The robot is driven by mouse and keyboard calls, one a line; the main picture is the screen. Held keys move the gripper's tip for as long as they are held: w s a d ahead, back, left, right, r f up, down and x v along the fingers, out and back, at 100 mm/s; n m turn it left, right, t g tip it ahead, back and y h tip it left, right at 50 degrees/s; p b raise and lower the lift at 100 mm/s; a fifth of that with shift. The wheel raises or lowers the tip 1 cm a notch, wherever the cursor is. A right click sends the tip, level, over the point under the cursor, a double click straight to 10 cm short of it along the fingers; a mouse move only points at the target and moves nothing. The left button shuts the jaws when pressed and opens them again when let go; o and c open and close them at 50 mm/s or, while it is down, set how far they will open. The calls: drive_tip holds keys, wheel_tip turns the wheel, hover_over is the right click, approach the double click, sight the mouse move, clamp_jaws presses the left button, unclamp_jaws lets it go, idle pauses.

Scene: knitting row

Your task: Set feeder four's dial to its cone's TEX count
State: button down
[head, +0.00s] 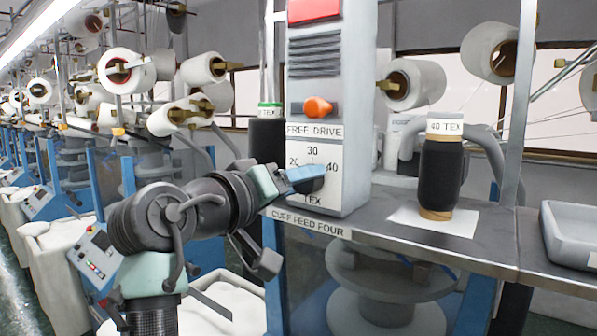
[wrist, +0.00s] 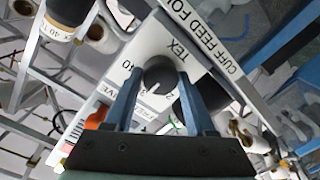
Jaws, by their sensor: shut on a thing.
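Feeder four's dial is a dark round knob (wrist: 160,74) on a white scale plate (head: 329,162), above the label CUFF FEED FOUR (head: 311,222). The scale reads 20 at left, 30 on top, 40 at right and TEX below. My gripper (head: 308,178) is at the dial, its blue fingers on either side of the knob, shut on it. In the wrist view the knob's white mark points roughly towards the 30 side; its exact setting is unclear. A dark cone (head: 440,178) labelled 40 TEX stands upright on a white sheet on the shelf, right of the dial.
An orange knob (head: 318,107) labelled FREE DRIVE sits just above the scale. Another dark cone with a green band (head: 268,140) stands behind the feeder post. A grey tray (head: 572,240) lies at the shelf's right. The shelf front (head: 420,248) is clear.

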drive_tip(key=n+p, duration=0.3)
drive_tip(key=n, duration=0.2)
drive_tip(key=n+h+p, duration=0.1)
drive_tip(key=n+p, duration=0.3)
drive_tip(key=n, duration=0.2)
drive_tip(key=shift+a+r+g, duration=0.1)
drive_tip(key=shift+r+g, duration=0.1)
drive_tip(key=shift+g, duration=0.1)
drive_tip(key=shift+n, duration=0.3)
drive_tip(key=shift+f, duration=0.1)
drive_tip(key=shift+c, duration=1.1)
unclamp_jaws()
drive_tip(key=shift+f, duration=0.1)
drive_tip(key=b+v, duration=0.6)
drive_tip(key=v, duration=0.7)
drive_tip(key=shift+b, duration=0.3)
